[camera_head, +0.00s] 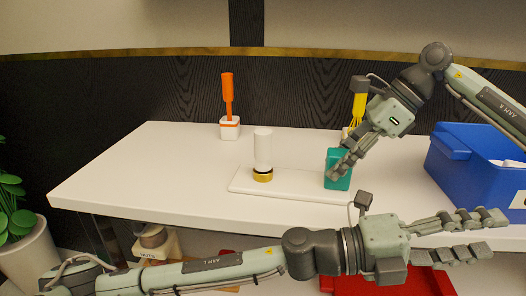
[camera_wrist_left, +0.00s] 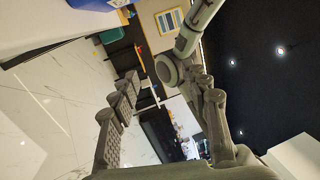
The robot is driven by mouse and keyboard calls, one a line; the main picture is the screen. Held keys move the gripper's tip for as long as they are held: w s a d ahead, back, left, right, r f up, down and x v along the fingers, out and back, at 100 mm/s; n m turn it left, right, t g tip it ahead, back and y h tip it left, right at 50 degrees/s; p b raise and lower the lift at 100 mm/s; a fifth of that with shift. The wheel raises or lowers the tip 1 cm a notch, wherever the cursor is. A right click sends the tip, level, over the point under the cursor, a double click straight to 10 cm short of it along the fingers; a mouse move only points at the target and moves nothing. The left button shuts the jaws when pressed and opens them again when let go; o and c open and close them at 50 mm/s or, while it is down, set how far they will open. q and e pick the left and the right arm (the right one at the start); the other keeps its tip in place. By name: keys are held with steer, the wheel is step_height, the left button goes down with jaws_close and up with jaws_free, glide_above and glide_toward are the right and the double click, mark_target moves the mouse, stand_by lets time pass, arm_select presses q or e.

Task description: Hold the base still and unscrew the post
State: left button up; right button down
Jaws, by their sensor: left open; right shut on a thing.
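A white base board (camera_head: 290,183) lies on the white table. A white upright post (camera_head: 263,147) with a gold ring (camera_head: 263,175) at its foot stands on the board's left part. A teal block (camera_head: 334,182) stands at the board's right end. My right gripper (camera_head: 342,168) is shut on this teal block, and its fingers cover part of it. My left gripper (camera_head: 482,234) is open and empty in front of the table at the lower right, far from the post. Its spread fingers (camera_wrist_left: 167,88) also show in the left wrist view, with nothing between them.
A blue bin (camera_head: 465,168) stands at the table's right. A red tray (camera_head: 405,284) is below. The table left of the board is clear.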

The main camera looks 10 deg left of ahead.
arm_select(q)
steer(key=w+a+r+n+t+h, duration=0.1)
steer(key=w+a+r+t, duration=0.4)
steer(key=r, duration=0.4)
steer(key=w+a+r+t+h, duration=0.1)
steer(key=w+a+r+t, duration=0.1)
steer(key=w+a+r, duration=0.45)
steer(key=w+a+r+n+t+h, duration=0.1)
steer(key=w+a+r+t, duration=0.4)
steer(key=r, duration=0.6)
steer(key=m+g+y, duration=1.1)
steer(key=m+y, duration=0.2)
steer(key=y, duration=0.7)
glide_toward(259, 168)
steer(key=shift+w+d+f, duration=0.4)
steer(key=shift+w+f, duration=0.05)
steer(key=shift+f, duration=0.4)
steer(key=shift+w+d+f, duration=0.45)
steer(key=shift+f, duration=0.45)
steer(key=shift+w+d+f, duration=0.4)
steer(key=shift+f, duration=0.45)
